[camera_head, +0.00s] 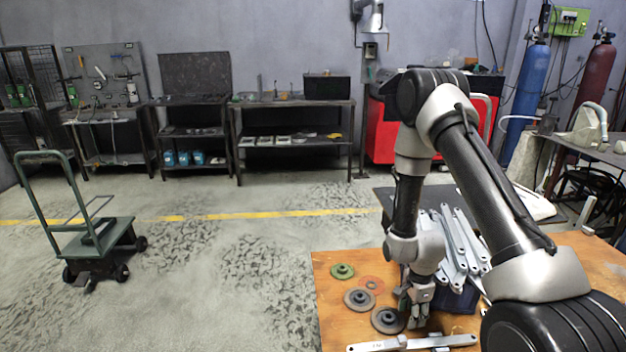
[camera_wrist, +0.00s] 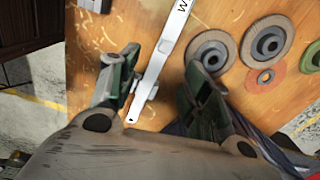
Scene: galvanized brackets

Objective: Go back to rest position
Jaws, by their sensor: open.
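My gripper (camera_head: 415,306) reaches down over the wooden table, close above its surface, beside a grinding disc. In the wrist view my gripper (camera_wrist: 158,92) is open, with its two fingers wide apart. A galvanized bracket (camera_wrist: 160,60) lies on the table and passes between the fingers in that view, nearer the left finger; I see no contact that holds it. In the head view this flat bracket (camera_head: 440,341) lies along the table's front edge. Several more brackets (camera_head: 458,245) stand piled in a dark blue bin (camera_head: 458,299) right of my gripper.
The wooden table (camera_head: 333,318) also holds grey discs (camera_head: 360,299), a green disc (camera_head: 342,271) and a red disc (camera_head: 371,284). A green cart (camera_head: 95,240) stands on the floor at left. Workbenches (camera_head: 290,103) line the back wall. Open floor lies left of the table.

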